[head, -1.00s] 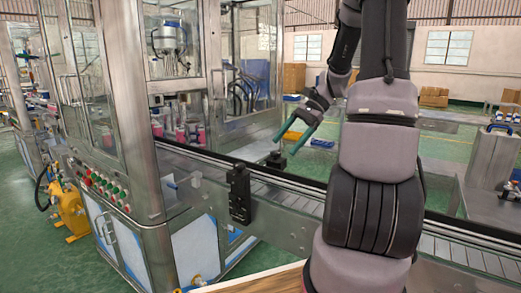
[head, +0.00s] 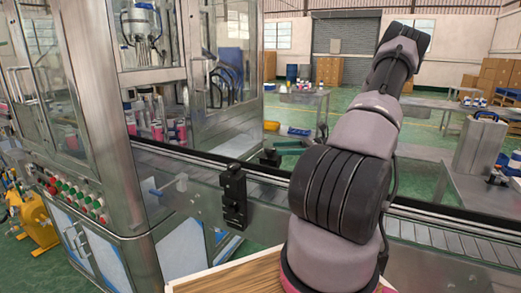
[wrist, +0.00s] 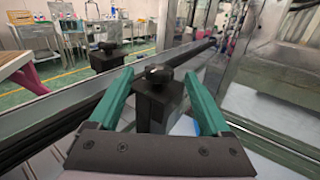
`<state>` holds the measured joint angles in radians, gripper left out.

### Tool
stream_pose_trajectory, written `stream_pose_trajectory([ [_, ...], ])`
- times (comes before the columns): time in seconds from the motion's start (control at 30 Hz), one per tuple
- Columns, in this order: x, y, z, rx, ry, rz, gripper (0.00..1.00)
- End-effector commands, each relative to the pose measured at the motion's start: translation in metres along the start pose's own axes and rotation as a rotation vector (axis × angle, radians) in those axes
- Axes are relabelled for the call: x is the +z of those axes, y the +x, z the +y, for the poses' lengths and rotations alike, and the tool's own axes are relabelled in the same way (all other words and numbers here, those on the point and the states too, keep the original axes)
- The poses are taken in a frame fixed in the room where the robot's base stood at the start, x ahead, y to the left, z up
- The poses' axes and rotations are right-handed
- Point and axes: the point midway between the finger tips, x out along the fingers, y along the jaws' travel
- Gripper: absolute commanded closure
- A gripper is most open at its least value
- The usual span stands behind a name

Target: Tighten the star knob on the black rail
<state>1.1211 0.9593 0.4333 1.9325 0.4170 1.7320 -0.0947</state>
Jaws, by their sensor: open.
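In the wrist view a dark star knob (wrist: 158,73) sits on top of a black block (wrist: 158,104). My gripper (wrist: 158,78) has two teal fingers spread open, one on each side of the knob, with gaps visible; contact is not clear. A second black block with a knob (wrist: 107,55) stands farther off to the left. There a small black knob piece (head: 270,157) is on the black rail (head: 210,158) along the conveyor's far side. Which wrist-view knob this is, I cannot tell.
A black bracket (head: 233,196) is fixed to the conveyor's near side. The glass-walled machine (head: 130,160) with a button panel stands at left. A wooden-topped table edge (head: 235,276) is in front. A metal bench (head: 310,98) and cartons stand behind.

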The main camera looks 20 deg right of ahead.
Motion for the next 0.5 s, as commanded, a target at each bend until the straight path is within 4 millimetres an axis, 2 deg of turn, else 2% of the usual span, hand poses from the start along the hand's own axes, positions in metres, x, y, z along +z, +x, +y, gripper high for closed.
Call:
stream_pose_trajectory([
  [0.1,0.0,0.026,0.001,0.004,0.001,0.001,0.18],
  [0.3,0.0,0.059,0.001,0.004,0.001,0.0,0.18],
  [0.5,0.0,0.074,0.0,0.001,0.0,0.002,0.18],
])
